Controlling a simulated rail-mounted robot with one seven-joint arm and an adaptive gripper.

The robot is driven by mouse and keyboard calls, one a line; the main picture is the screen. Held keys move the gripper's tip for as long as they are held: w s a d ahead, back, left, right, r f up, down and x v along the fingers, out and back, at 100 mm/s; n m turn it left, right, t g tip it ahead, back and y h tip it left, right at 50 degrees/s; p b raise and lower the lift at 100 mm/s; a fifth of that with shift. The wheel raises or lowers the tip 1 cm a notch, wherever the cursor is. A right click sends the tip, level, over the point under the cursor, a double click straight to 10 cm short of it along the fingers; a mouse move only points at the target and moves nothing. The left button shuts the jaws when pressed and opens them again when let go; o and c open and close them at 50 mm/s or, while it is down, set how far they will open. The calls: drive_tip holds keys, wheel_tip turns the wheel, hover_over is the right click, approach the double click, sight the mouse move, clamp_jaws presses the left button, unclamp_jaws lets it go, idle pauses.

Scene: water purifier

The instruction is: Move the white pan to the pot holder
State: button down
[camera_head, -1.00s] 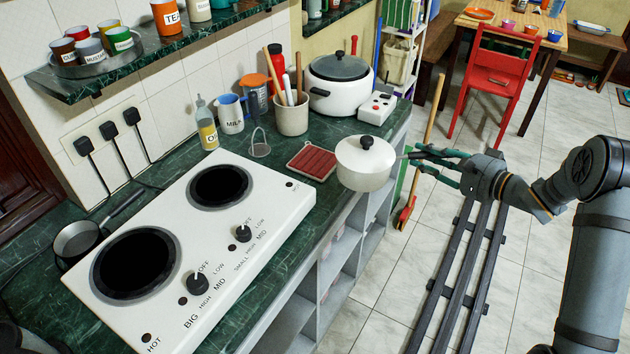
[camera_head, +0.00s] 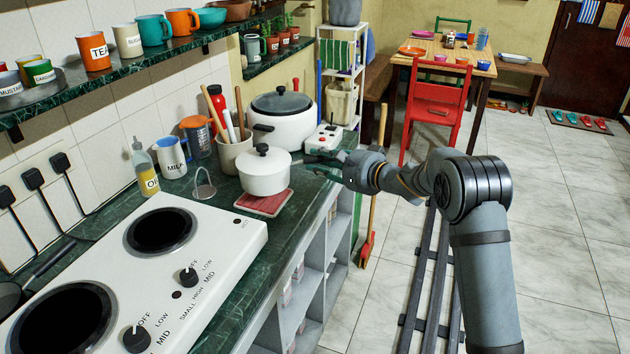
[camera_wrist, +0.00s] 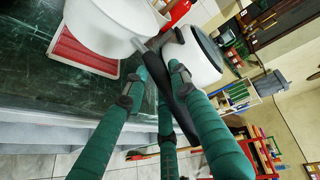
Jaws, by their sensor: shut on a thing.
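The white pan (camera_head: 265,178) with its white lid and black knob is upright over the red ribbed pot holder (camera_head: 263,205). The pan hides most of the pot holder, whose front part shows below it. I cannot tell whether the pan touches it. My gripper (camera_head: 316,164) is at the right of the pan, shut on its dark handle. In the wrist view the green fingers (camera_wrist: 158,85) close around the handle (camera_wrist: 180,95). The pan (camera_wrist: 112,25) overlaps the pot holder (camera_wrist: 75,50) there too.
A big white cooker (camera_head: 282,125) stands behind the pan, with a white switch box (camera_head: 324,138) at its right. A utensil crock (camera_head: 235,155), a wire stand (camera_head: 204,188) and a milk mug (camera_head: 172,160) are to the left. The white stove (camera_head: 215,235) is in front, with the counter edge at right.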

drive_tip(key=shift+w+a+f, duration=0.2)
drive_tip(key=shift+w+a, duration=0.05)
drive_tip(key=shift+a, duration=0.3)
drive_tip(key=shift+f+b, duration=0.7)
drive_tip(key=shift+f, duration=1.3)
drive_tip(key=shift+f, duration=0.15)
drive_tip(key=c, duration=1.4)
unclamp_jaws()
drive_tip(key=shift+s+f, duration=0.1)
